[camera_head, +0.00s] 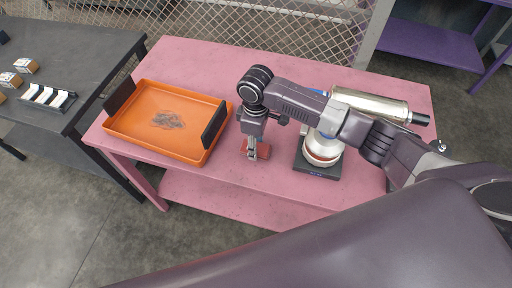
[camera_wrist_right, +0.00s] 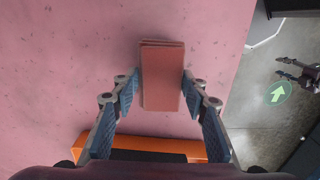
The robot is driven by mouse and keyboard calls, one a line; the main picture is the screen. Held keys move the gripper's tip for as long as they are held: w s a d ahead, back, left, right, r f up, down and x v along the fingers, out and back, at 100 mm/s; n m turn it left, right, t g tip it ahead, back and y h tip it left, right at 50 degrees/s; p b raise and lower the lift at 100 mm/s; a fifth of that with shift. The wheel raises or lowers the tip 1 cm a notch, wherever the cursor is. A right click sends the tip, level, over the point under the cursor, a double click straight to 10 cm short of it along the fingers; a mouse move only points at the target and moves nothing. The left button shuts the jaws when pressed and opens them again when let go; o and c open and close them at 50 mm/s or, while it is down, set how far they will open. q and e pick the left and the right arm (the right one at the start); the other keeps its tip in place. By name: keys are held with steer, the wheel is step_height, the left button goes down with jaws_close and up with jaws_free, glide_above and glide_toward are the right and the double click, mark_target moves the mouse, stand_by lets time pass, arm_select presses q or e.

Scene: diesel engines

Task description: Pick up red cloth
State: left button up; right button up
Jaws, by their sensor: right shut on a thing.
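The red cloth (camera_wrist_right: 162,78) is a folded, flat rectangular stack on the pink table. In the head view the red cloth (camera_head: 262,151) lies right of the orange tray, partly hidden by my right gripper (camera_head: 252,152). In the right wrist view my right gripper (camera_wrist_right: 160,88) has one finger at each long side of the cloth, shut on it. The cloth appears to be at table height. At the right edge of that view is a dark, two-pronged shape (camera_wrist_right: 300,73) that looks like my left gripper. Its opening is unclear.
An orange tray (camera_head: 149,143) with dark handles and small grey bits inside stands left of my gripper. A black-based device (camera_head: 318,169) and a silver cylinder (camera_head: 370,105) stand to the right. A dark table (camera_head: 75,55) with small boxes is at far left.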

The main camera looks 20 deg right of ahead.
step_height(320, 180, up, 18)
steer(key=b, duration=0.2)
steer(key=shift+r, duration=0.15)
